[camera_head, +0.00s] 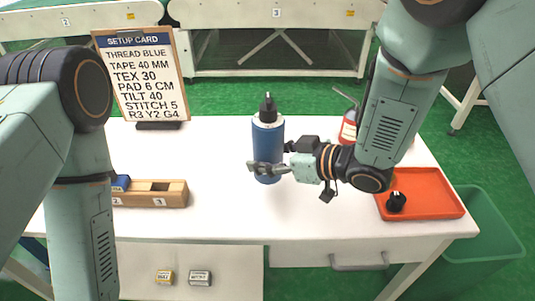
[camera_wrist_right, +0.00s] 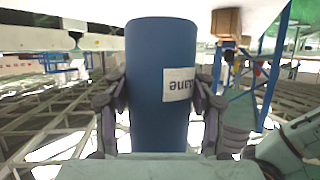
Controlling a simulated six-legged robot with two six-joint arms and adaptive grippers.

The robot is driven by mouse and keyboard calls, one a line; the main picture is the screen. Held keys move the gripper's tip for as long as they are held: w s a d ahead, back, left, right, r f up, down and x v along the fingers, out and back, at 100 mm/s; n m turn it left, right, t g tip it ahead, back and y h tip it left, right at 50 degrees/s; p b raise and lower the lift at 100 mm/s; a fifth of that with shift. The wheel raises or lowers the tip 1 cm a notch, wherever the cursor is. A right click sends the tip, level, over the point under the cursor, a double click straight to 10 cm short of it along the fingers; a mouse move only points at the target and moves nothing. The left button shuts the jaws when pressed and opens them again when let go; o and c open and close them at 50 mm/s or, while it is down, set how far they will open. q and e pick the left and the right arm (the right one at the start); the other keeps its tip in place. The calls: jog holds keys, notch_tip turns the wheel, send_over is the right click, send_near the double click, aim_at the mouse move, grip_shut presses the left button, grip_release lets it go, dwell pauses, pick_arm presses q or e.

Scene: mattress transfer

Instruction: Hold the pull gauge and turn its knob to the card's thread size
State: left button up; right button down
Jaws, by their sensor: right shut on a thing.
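My right gripper (camera_head: 270,168) is shut on a blue bottle (camera_head: 267,140) with a pale shoulder and black cap, upright over the white table. In the right wrist view the blue bottle (camera_wrist_right: 155,85) fills the space between the fingers (camera_wrist_right: 160,105); its white label shows upside down, only partly readable. The setup card (camera_head: 138,75) stands at the back left and reads "TEX 30", among other lines. No pull gauge can be clearly identified. A small black knob-like piece (camera_head: 397,201) lies in the orange tray. My left arm enters at left; its gripper is out of view.
The white table (camera_head: 235,225) is clear in front of the bottle. A wooden block (camera_head: 170,195) with slots and a blue piece is at left. The orange tray (camera_head: 440,207) is at right, with a red container (camera_head: 348,128) behind. A green bin (camera_head: 490,235) stands beyond the right edge.

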pick_arm(q)
jog(key=shift+f+b, duration=1.75)
jog(key=shift+f, duration=0.1)
pick_arm(e)
jog(key=shift+f, duration=3.05)
